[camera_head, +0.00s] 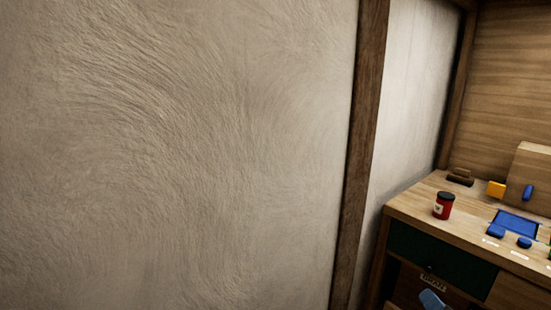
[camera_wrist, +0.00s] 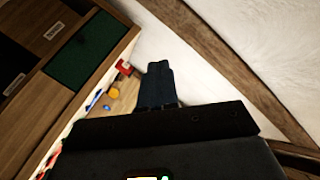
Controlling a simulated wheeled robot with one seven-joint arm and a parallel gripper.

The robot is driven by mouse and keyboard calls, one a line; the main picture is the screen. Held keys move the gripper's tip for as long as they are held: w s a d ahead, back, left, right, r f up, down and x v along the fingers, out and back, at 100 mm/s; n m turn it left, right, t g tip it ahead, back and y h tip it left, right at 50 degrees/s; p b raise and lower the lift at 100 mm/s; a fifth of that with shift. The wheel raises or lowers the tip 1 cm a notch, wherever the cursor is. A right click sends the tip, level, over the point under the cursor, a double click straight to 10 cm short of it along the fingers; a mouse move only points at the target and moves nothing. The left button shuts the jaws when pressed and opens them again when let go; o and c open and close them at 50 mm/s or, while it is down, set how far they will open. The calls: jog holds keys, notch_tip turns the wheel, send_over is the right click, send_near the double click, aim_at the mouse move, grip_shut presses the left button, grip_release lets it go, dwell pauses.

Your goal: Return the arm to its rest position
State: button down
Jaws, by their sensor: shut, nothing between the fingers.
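My gripper (camera_wrist: 158,85) shows in the wrist view as two dark fingers pressed together, with nothing between them. It is in free air, apart from the wooden workbench (camera_wrist: 60,110), which appears tilted at the left of that view. The dark wrist housing fills the lower part of the wrist view. In the head view I cannot make out my arm for certain.
A plaster wall (camera_head: 180,150) with a wooden post (camera_head: 360,150) fills most of the head view. At the right, the workbench (camera_head: 410,205) holds a red jar (camera_head: 443,206), a blue tray (camera_head: 517,222) and small blue and yellow pieces. A green drawer front (camera_head: 440,258) is below.

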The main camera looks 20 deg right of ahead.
jog(key=s+a+f+n+y, duration=0.3)
jog(key=s+a+n, duration=0.4)
jog(key=s+a, duration=0.65)
jog(key=s+a+r+n+y, duration=0.3)
jog(key=s+a+n, duration=0.3)
jog(key=s, duration=0.6)
jog(key=shift+a+r+y, duration=0.4)
jog(key=shift+a+r, duration=0.2)
jog(key=shift+r, duration=0.25)
